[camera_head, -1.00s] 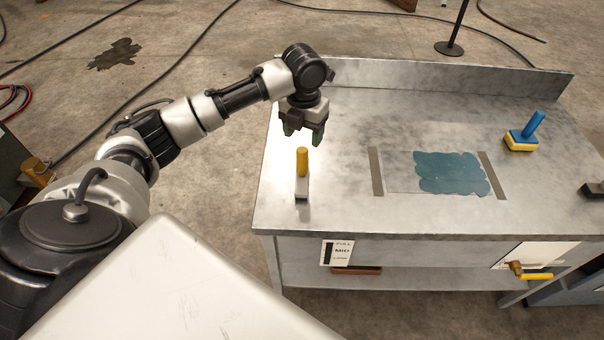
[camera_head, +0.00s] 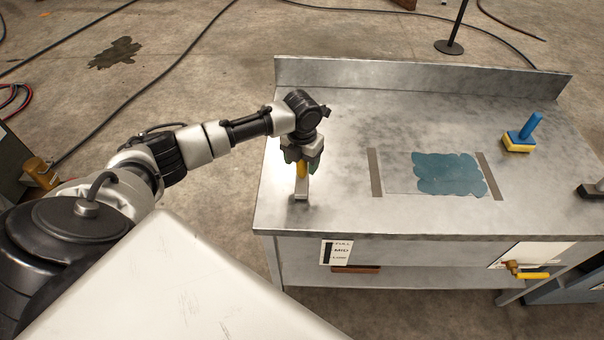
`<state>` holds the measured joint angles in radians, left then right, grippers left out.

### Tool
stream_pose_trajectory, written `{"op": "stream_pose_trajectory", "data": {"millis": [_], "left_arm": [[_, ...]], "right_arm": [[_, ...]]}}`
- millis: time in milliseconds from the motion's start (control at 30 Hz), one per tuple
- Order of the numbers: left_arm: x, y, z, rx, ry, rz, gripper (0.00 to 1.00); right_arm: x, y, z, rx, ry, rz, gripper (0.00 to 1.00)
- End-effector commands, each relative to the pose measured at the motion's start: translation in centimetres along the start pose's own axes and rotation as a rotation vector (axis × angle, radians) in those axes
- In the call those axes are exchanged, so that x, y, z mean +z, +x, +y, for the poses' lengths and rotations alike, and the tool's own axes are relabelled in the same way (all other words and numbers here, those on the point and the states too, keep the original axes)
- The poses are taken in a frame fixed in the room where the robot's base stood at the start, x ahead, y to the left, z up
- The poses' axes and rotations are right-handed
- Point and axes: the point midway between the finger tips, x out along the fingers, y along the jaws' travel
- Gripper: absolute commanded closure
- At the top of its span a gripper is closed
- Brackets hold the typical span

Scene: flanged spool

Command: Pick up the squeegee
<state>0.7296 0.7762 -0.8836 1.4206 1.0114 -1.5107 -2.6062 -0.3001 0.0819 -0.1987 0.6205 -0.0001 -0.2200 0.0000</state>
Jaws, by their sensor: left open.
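Whether the fingers touch the handle cannot be seen. My right gripper is not in view.
The metal table (camera_head: 330,215) has a raised back edge. A teal patch (camera_head: 448,174) lies between two grey strips. A blue-handled yellow sponge tool (camera_head: 520,138) stands at the right. A dark block (camera_head: 590,191) sits at the right edge. The tabletop between squeegee and strips is clear.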

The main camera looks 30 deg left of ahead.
Motion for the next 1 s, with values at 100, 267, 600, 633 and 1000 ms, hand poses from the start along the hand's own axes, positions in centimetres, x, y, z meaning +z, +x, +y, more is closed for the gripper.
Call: {"op": "stream_pose_trajectory", "data": {"millis": [100,267,600,633,1000], "left_arm": [[0.00,0.04,-0.01,0.000,0.000,0.000,0.39],[0.00,0.02,-0.01,0.000,0.000,0.000,0.54],[0.00,-0.01,0.00,0.000,0.000,0.000,1.00],[0.00,-0.01,0.00,0.000,0.000,0.000,1.00],[0.08,-0.45,0.00,-0.001,-0.001,-0.003,1.00]], "right_arm": [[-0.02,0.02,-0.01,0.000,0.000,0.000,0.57],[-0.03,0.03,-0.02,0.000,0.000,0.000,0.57],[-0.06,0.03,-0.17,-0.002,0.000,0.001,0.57],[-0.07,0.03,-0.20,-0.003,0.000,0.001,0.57],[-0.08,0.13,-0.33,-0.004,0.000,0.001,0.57]]}}
